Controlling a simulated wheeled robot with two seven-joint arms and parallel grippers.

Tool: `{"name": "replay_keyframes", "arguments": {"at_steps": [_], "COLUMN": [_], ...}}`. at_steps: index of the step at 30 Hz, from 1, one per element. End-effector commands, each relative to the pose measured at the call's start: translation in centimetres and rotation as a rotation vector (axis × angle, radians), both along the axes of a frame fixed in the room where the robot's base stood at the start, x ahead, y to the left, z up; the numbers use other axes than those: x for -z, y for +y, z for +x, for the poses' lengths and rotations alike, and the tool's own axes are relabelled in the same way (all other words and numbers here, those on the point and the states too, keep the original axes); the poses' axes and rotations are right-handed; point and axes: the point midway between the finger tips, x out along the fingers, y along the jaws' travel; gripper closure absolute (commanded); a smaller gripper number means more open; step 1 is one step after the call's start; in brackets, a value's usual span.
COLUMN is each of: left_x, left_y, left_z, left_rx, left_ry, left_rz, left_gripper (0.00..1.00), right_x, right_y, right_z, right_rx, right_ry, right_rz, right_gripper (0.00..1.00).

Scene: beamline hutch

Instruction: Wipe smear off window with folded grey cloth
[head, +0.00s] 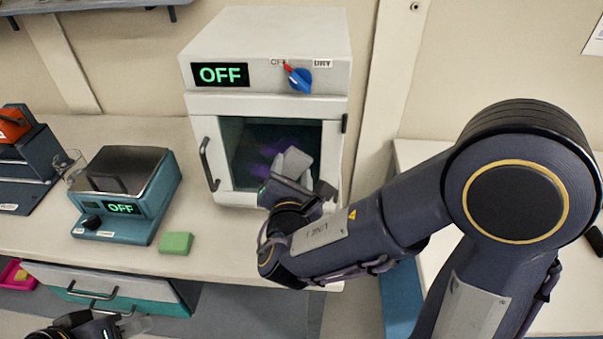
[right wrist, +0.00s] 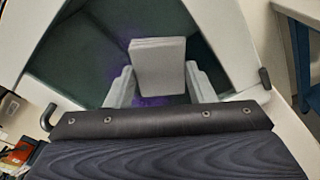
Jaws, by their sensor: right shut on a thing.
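The dark window (head: 240,135) is set in the door of a white cabinet oven; it also fills much of the right wrist view (right wrist: 75,45). A purple smear (head: 270,149) shows on the glass around the cloth; some purple also shows below the cloth in the right wrist view (right wrist: 150,102). My right gripper (right wrist: 160,88) is shut on the folded grey cloth (right wrist: 158,62), which stands up between the fingers. The cloth (head: 291,162) is in front of the window's lower right; contact is unclear. My left gripper (head: 132,325) is at the bottom left edge, mostly cut off.
The oven (head: 270,45) reads OFF and has a blue knob (head: 299,79). Its door handle (head: 208,163) is left of the window. A teal hotplate (head: 125,195), a glass beaker (head: 68,165) and a green block (head: 176,243) stand on the bench to the left.

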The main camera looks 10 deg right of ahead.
Motion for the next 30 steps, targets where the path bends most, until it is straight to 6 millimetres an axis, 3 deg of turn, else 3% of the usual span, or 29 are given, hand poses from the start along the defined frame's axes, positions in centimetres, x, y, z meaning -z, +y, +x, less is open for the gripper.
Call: {"name": "replay_keyframes", "arguments": {"at_steps": [22,30], "left_x": [1.1,1.2], "left_y": [0.0,0.0], "left_z": [0.0,0.0], "left_rx": [0.000,0.000], "left_ry": [0.000,0.000], "left_rz": [0.000,0.000], "left_gripper": [0.64,0.64], "right_x": [0.0,0.0], "right_y": [5.1,6.0], "right_z": [1.6,1.9], "right_rx": [-0.007,-0.005], "right_ry": [-0.004,-0.002], "right_rz": [0.003,0.001], "right_gripper": [0.69,0.69]}}
